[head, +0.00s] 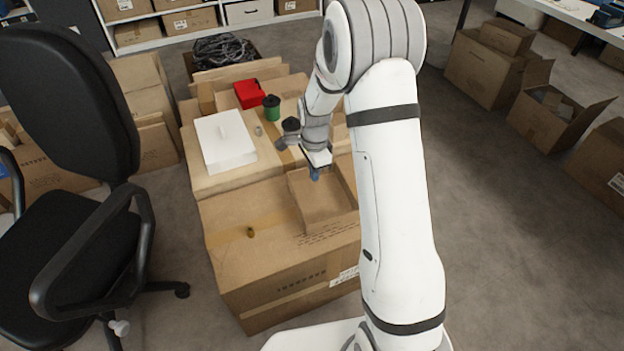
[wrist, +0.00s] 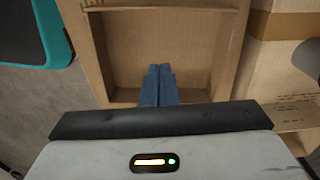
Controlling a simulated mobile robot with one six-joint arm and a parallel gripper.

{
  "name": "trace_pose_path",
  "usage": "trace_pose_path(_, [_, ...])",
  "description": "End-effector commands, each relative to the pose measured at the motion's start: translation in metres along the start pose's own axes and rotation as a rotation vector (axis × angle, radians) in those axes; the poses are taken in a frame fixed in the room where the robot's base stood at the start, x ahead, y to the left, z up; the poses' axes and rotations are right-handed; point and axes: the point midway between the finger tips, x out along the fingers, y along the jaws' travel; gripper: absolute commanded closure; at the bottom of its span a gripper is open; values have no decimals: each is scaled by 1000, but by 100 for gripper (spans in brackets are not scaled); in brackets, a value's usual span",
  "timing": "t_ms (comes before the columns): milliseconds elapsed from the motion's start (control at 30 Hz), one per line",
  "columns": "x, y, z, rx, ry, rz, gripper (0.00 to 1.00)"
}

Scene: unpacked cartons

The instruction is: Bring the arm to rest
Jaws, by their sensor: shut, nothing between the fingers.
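My gripper (head: 315,174) is above the cardboard tray (head: 325,212) on top of the front carton. Its blue fingers are together with nothing between them. In the wrist view the shut fingertips (wrist: 160,70) show over the open tray (wrist: 107,52), whose visible floor is empty. My arm reaches out over the cartons and bends down at the wrist.
The tray sits on a large carton (head: 285,290). Behind it are a white box (head: 224,142), a red box (head: 249,93) and a green-and-black cylinder (head: 272,108). A black office chair (head: 75,120) stands left. Open cartons (head: 556,115) line the right; floor between is clear.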

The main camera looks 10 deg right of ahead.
Motion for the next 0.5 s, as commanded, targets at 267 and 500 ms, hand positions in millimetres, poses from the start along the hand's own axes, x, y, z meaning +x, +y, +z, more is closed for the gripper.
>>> trace_pose_path(267, [-9, 0, 1, -2, 0, 0, 100])
trace_pose_path(500, [-83, 17, 1, -130, 8, -29, 100])
